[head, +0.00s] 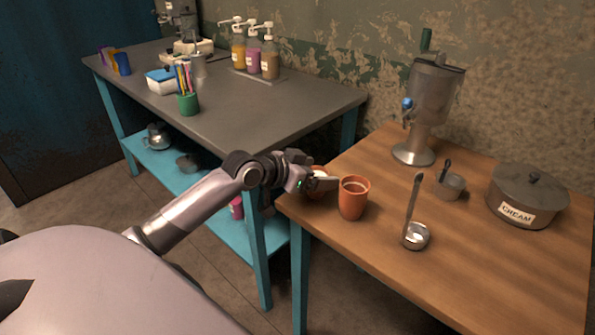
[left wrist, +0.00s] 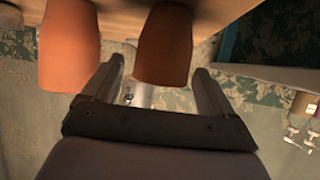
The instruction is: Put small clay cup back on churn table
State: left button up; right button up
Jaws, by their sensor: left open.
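A small orange clay cup (head: 319,170) is at the left edge of the wooden table (head: 460,275), partly hidden behind my left gripper (head: 323,183). A larger clay cup (head: 353,203) stands upright just right of it. In the left wrist view, which is upside down, the small cup (left wrist: 165,45) shows between the spread fingers of my left gripper (left wrist: 160,67). The fingers are open, with gaps on both sides of the cup. The larger cup (left wrist: 69,48) is outside the fingers, on the left. My right gripper is not in view.
On the wooden table are a metal churn (head: 434,95), a ladle (head: 415,235), a small metal pot (head: 450,186) and a lidded cream pot (head: 527,195). A grey-topped table (head: 240,110) with bottles (head: 254,55) adjoins on the left. The wooden table's front is clear.

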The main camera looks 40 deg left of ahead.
pick_arm(q)
jog(key=v, duration=1.1)
jog(key=s+d+f+n+g+y, duration=0.1)
jog(key=s+d+f, duration=0.25)
jog(key=f, duration=0.55)
jog(key=s+d+f, duration=0.3)
jog(key=s+f, duration=0.1)
jog(key=f, duration=0.5)
jog(key=s+d+f+g, duration=0.1)
jog(key=s+d+f, duration=0.6)
jog(key=d, duration=0.4)
jog(key=shift+s+f+p, duration=0.15)
jog(key=shift+s+p, duration=0.15)
jog(key=shift+s, duration=0.55)
